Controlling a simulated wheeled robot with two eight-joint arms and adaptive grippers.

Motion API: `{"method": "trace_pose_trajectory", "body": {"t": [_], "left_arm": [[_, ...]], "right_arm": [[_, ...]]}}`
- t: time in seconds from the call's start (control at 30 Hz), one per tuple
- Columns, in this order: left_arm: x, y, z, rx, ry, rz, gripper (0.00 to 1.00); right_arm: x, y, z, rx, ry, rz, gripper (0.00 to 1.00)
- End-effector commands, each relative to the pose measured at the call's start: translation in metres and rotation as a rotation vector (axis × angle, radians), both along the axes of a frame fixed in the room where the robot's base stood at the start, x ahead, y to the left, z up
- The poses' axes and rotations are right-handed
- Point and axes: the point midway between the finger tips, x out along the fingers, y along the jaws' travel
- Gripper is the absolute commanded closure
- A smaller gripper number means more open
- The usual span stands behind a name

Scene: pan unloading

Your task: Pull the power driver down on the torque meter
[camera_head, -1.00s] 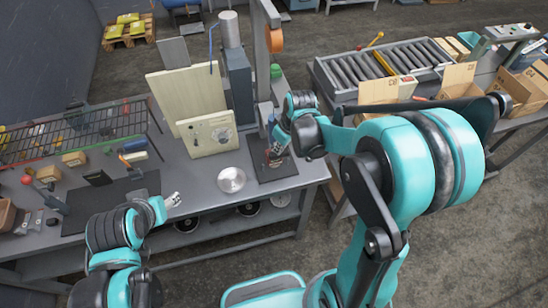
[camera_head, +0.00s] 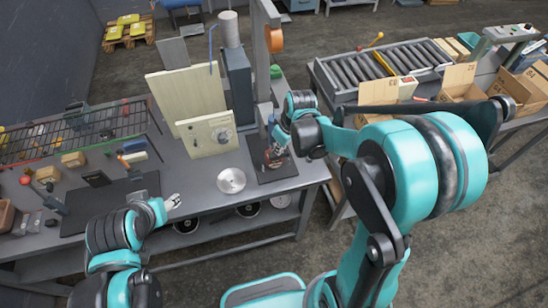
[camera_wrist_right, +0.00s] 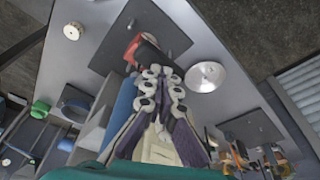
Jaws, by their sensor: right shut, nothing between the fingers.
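My right gripper (camera_head: 277,152) is above the dark mat (camera_head: 262,177) at the bench's right end, beside the upright post. In the right wrist view its fingers (camera_wrist_right: 160,84) are together with nothing held between them. A red and black device (camera_wrist_right: 134,48), perhaps the torque meter, stands on the mat just beyond the fingertips; I cannot tell whether they touch it. A blue body (camera_wrist_right: 123,103) lies left of the fingers; I cannot tell whether it is the power driver. My left gripper (camera_head: 172,202) is over the bench's front, left of centre; its finger gap is unclear.
A round silver dish (camera_head: 231,180) sits left of the mat. A cream box (camera_head: 207,135) and a tall board stand behind it. The grey post (camera_head: 263,60) carries an orange reel (camera_head: 274,40). A wire rack (camera_head: 75,135) stands at left, a roller conveyor (camera_head: 385,70) at right.

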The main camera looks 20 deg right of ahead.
Motion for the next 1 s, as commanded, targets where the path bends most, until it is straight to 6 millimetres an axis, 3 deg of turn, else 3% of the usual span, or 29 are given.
{"method": "trace_pose_trajectory", "body": {"t": [1.0], "left_arm": [[0.0000,0.0000,-0.0010,0.000,0.000,0.000,0.47]], "right_arm": [[-0.0008,0.0001,0.0043,0.000,0.002,0.000,1.00]]}}
